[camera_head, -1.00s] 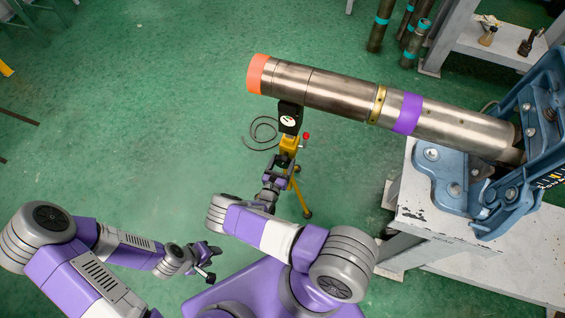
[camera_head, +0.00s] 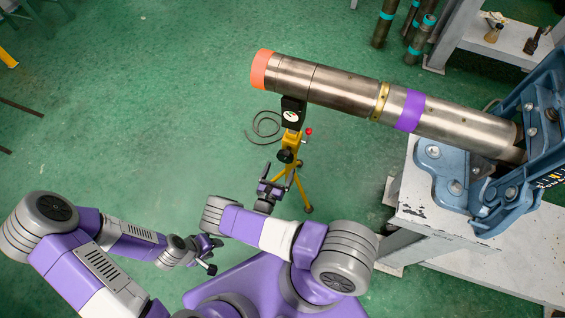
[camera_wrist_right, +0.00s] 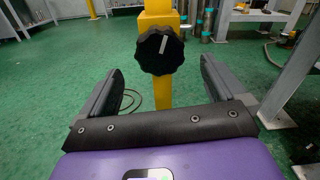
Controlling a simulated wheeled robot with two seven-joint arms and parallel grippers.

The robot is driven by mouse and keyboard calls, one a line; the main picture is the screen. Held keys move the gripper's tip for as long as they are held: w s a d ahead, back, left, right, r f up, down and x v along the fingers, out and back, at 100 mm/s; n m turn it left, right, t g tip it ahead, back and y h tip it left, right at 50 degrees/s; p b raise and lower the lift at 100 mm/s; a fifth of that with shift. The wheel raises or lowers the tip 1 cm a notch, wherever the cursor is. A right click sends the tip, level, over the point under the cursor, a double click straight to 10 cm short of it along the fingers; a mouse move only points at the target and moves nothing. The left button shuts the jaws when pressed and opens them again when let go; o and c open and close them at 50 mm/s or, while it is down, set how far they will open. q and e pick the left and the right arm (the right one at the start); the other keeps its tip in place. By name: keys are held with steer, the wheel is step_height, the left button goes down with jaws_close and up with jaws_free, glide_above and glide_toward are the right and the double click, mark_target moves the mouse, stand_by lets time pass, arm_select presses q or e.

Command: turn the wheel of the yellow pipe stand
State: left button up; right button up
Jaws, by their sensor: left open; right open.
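The yellow pipe stand (camera_head: 290,139) stands on the green floor under the free end of a big steel pipe. Its black knobbed wheel (camera_wrist_right: 160,50) shows in the right wrist view, straight ahead on the yellow post, with a white mark on its face. In the head view the wheel (camera_head: 286,155) is small and dark. My right gripper (camera_head: 271,176) is open in front of the stand. In the wrist view its two fingers (camera_wrist_right: 160,78) are spread wide, the wheel lying beyond and between them, with nothing gripped. My left gripper (camera_head: 213,254) is open, low and left, away from the stand.
The steel pipe (camera_head: 340,88) with an orange end and purple band runs right into a blue vise (camera_head: 440,172) on a grey bench (camera_head: 480,252). A cable (camera_head: 262,128) lies coiled on the floor. Teal-banded pipes (camera_head: 415,40) stand behind.

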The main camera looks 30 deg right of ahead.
steer(key=shift+s+a, duration=0.35)
steer(key=shift+a, duration=0.05)
